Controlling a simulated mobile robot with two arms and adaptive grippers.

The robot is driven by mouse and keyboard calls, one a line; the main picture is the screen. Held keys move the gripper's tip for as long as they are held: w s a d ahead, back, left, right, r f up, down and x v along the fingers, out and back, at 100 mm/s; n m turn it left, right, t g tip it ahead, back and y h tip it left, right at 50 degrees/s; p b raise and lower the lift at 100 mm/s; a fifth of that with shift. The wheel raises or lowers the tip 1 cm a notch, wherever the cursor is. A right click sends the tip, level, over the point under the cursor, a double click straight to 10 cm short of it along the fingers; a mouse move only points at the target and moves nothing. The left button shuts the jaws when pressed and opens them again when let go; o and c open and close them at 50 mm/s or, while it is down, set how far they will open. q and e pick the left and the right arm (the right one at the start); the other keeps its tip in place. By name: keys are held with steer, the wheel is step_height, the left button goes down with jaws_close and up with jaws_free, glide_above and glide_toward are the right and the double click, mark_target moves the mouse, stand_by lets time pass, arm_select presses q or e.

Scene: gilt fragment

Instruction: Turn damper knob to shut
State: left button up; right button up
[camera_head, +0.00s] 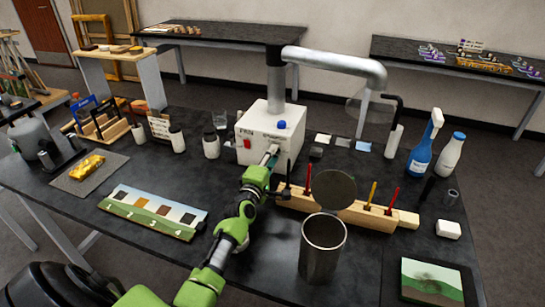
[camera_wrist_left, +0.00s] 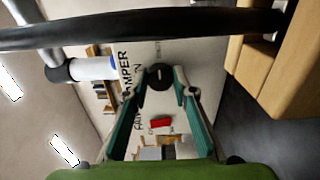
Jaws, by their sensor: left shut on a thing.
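The white extractor box (camera_head: 285,117) stands at the back middle of the dark bench, with a silver duct rising from it. The black round damper knob (camera_wrist_left: 159,77) shows in the left wrist view on the box's front, beside the printed "DAMPER" lettering. My left gripper (camera_head: 271,158) reaches the box front and hides the knob in the head view. In the left wrist view its two fingertips (camera_wrist_left: 160,82) are closed on either side of the knob. The pointer's exact setting is too small to read. My right gripper is in neither view.
A red switch (camera_head: 247,143) is on the box front. Right of my left arm are a wooden tool block (camera_head: 350,212), a metal can (camera_head: 321,262) and a round disc (camera_head: 333,188). A painted panel (camera_head: 155,211) lies left. Bottles (camera_head: 420,152) stand at the right.

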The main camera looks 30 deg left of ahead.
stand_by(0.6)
arm_select(q)
steer(key=o, duration=1.1)
steer(key=v, duration=1.2)
steer(key=shift+r, duration=0.15)
